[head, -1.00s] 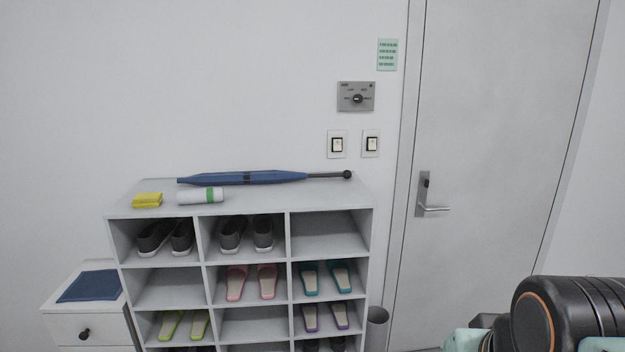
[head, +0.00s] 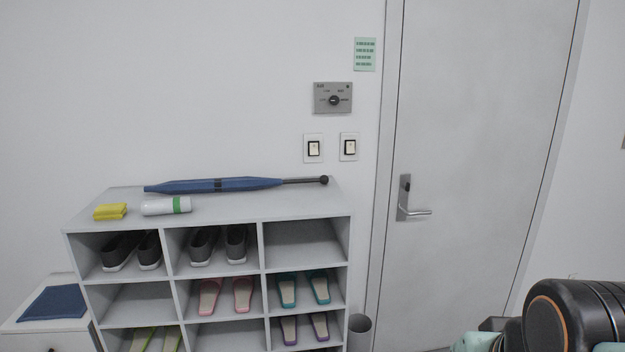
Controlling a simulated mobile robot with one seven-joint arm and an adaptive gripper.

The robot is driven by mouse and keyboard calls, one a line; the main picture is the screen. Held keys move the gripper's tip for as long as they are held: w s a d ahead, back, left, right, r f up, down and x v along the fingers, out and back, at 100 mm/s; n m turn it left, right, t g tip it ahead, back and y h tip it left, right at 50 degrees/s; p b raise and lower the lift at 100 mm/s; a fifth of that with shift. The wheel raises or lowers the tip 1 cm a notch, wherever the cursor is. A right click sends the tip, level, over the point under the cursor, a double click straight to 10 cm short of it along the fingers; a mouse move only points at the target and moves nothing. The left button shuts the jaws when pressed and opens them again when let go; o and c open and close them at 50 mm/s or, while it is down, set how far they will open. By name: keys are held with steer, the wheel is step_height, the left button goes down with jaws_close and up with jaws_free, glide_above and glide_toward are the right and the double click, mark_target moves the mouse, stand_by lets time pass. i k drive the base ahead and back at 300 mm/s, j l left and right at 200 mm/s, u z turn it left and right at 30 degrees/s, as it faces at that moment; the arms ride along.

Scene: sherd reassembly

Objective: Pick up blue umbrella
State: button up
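The blue umbrella (head: 240,184) is folded and lies on its side along the back of the shoe rack's top (head: 250,209). Its dark shaft and round knob handle point right, and its tip points left. A dark band wraps its middle. Part of my arm shows at the lower right, well apart from the umbrella. My gripper's fingers are not in the picture.
A yellow folded cloth (head: 110,211) and a white bottle with a green band (head: 166,205) lie in front of the umbrella's left part. Shoes and slippers fill several cubbies. A grey bin (head: 359,333) stands right of the rack, before the door (head: 470,150). A white cabinet (head: 50,338) stands left.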

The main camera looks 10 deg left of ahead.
mark_target(245, 182)
steer(key=i+l+z, duration=0.35)
steer(key=i+z, duration=0.35)
steer(key=i+l, duration=0.15)
steer(key=i, duration=0.45)
steer(key=i+l+z, duration=0.1)
steer(key=i, duration=0.5)
steer(key=i+u, duration=0.45)
steer(key=u, duration=0.25)
steer(key=i+l+u, duration=0.1)
steer(key=i+u, duration=0.4)
steer(key=u, duration=0.2)
steer(key=i+u, duration=0.15)
steer(key=u, duration=0.25)
steer(key=i+l+u, duration=0.1)
steer(key=u, duration=0.25)
